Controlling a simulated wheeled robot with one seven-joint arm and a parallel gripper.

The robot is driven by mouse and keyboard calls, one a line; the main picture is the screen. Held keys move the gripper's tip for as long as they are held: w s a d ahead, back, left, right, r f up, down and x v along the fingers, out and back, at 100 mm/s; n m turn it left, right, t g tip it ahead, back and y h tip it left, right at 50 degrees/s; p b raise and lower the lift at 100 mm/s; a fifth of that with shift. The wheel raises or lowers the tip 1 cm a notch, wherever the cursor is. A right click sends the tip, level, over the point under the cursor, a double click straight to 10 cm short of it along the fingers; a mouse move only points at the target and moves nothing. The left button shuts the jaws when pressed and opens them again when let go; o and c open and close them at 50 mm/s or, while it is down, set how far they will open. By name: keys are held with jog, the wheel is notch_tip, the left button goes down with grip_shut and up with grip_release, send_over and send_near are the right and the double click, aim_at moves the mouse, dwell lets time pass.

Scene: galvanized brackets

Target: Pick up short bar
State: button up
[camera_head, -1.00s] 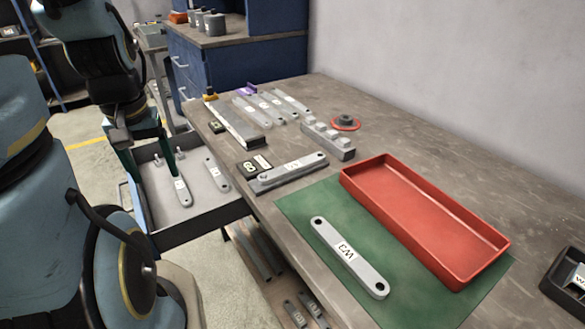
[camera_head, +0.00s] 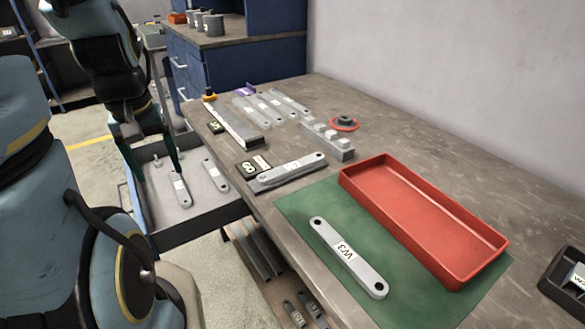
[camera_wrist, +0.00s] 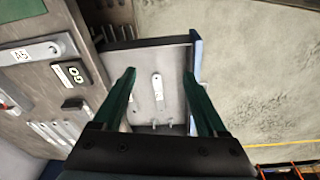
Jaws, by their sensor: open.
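Two light grey bars with white labels lie in an open grey tray (camera_head: 160,222) beside the bench. The left bar (camera_head: 182,192) is by my gripper (camera_head: 160,178); the right bar (camera_head: 215,175) lies apart from it. I cannot read their labels or tell which is the short bar. In the wrist view one bar (camera_wrist: 158,90) shows between the two green fingers of my gripper (camera_wrist: 159,76), which are apart with nothing between their tips. The other bar does not show clearly there. A larger-looking bar labelled W3 (camera_head: 348,258) lies on a green mat (camera_head: 300,205) on the bench.
A red tray (camera_head: 420,215) stands empty on the bench. Another bar (camera_head: 290,172), a stepped grey block (camera_head: 328,140) and several bars farther back lie there too. The tray has raised walls, and small upright pegs (camera_wrist: 155,124) stand inside it. Floor is clear to the right in the wrist view.

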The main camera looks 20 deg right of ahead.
jog(key=w+d+n+g+p, duration=0.15)
jog(key=w+d+n, duration=0.35)
jog(key=d+n, duration=0.65)
jog(key=n+p, duration=0.2)
jog(key=n, duration=0.7)
send_over(292, 166)
jog(key=f, duration=0.2)
jog(key=w+f, duration=0.1)
jog(key=shift+d+f, duration=0.2)
jog(key=shift+f, duration=0.15)
jog(key=shift+s+a+f+p, duration=0.15)
jog(key=shift+f+p, duration=0.1)
jog(key=shift+f, duration=0.65)
jog(key=shift+s+d+f+p, duration=0.15)
jog(key=shift+f+p, duration=0.1)
jog(key=shift+f, duration=0.7)
jog(key=shift+s+a+f+p, duration=0.15)
jog(key=shift+f+p, duration=0.1)
jog(key=shift+f, duration=0.65)
grip_shut()
